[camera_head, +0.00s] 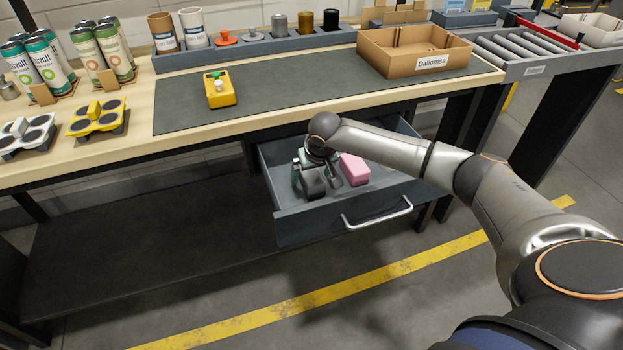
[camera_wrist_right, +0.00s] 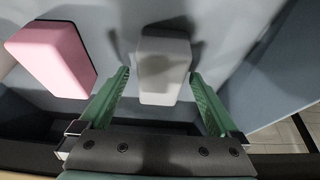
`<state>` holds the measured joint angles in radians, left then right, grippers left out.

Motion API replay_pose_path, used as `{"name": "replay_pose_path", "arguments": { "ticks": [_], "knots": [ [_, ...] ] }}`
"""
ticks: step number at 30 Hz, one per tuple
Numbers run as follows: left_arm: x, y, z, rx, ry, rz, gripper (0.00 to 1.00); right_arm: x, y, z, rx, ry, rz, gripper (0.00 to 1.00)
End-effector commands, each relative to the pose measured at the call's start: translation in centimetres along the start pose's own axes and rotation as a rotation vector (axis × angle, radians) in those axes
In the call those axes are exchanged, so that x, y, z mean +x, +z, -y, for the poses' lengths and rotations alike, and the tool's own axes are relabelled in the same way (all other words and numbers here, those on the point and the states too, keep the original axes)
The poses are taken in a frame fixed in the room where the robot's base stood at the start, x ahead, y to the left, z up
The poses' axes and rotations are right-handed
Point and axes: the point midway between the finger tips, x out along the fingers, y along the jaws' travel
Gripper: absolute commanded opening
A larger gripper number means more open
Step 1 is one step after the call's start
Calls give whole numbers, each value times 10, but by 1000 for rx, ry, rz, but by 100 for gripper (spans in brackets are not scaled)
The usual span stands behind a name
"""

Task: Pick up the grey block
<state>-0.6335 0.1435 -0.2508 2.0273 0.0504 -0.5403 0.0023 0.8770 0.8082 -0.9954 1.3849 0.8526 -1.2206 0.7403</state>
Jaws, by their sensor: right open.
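The grey block (camera_head: 313,182) lies in the open drawer (camera_head: 290,222) under the workbench, toward its left part. In the right wrist view the grey block (camera_wrist_right: 164,68) sits between the two green fingers of my right gripper (camera_wrist_right: 165,92), with a gap visible on each side. My right gripper (camera_head: 318,168) reaches down into the drawer over the block, open and holding nothing. In the head view it hides part of the block. My left gripper is not in view.
A pink block (camera_head: 355,169) lies right of the grey block in the drawer. The drawer has a silver handle (camera_head: 377,216) and raised walls. On the bench above are a yellow device (camera_head: 219,90) and a cardboard box (camera_head: 415,50) labelled Dallomsa.

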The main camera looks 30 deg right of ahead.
Motion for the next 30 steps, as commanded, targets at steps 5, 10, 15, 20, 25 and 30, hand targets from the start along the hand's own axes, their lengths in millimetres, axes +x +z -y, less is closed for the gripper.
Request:
{"name": "replay_pose_path", "arguments": {
  "ticks": [5, 10, 15, 20, 25, 30],
  "knots": [
    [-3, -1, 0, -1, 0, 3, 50, 1, 1, 0, 0, -1, 1, 98],
    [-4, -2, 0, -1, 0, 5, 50, 2, 1, 0, 1, -1, 1, 98],
    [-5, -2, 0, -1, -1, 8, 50, 4, 2, 0, 1, 0, 1, 98],
    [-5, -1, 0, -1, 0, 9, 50, 4, 2, 0, 1, 0, 1, 98],
    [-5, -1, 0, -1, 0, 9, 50, 4, 2, 0, 0, 0, 0, 90],
    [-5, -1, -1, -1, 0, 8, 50, 4, 2, 0, 0, 0, 0, 70]
  ]
}}
